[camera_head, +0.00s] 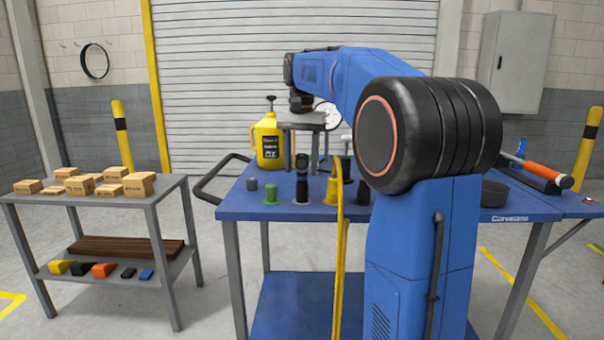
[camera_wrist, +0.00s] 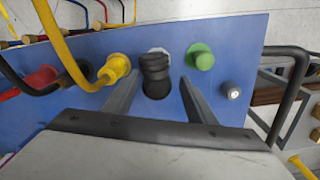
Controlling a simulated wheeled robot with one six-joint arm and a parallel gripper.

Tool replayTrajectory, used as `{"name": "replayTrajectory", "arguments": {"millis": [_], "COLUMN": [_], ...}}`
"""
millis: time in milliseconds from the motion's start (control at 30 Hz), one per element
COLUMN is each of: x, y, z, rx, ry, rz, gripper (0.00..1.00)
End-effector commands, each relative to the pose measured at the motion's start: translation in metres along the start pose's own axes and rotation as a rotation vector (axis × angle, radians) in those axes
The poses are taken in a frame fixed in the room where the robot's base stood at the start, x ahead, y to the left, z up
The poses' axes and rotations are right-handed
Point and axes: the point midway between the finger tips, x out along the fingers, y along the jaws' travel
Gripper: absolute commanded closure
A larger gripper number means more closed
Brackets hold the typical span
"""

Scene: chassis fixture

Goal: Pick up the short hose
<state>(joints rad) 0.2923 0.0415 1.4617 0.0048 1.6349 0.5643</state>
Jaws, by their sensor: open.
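The short hose appears to be the black, ribbed, upright piece (camera_wrist: 155,68) on the blue bench top in the wrist view. It also shows in the head view (camera_head: 302,188), between a green fitting (camera_head: 270,193) and a yellow fitting (camera_head: 331,190). My gripper (camera_wrist: 160,80) is open, with one finger on each side of the black piece in the wrist view. Gaps show between it and both fingers. In the head view my gripper (camera_head: 301,164) points down over it. How far the fingertips reach down beside it is hard to tell.
A yellow hose (camera_head: 340,245) rises from the yellow fitting and hangs over the front edge, close to the gripper. A small grey cap (camera_head: 252,184) stands left of the green fitting. A yellow jug (camera_head: 268,142) stands behind. A black handle (camera_head: 213,180) projects at the bench's left.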

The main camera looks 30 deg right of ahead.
Motion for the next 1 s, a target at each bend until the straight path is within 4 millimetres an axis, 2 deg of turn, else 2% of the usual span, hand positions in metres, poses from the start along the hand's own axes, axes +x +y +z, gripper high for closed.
{"name": "replayTrajectory", "arguments": {"millis": [333,667,767,900,1000], "x": [0.042,0.049,0.049,0.049,0.049], "y": [0.006,0.006,0.006,0.006,0.006], "z": [0.006,0.005,0.005,0.005,0.005], "rx": [0.000,0.000,0.000,0.000,0.000], "ry": [-0.002,0.000,0.000,0.000,0.000], "rz": [0.001,0.000,0.000,0.000,0.000], "gripper": [0.49,0.49,0.68,1.00,1.00]}}
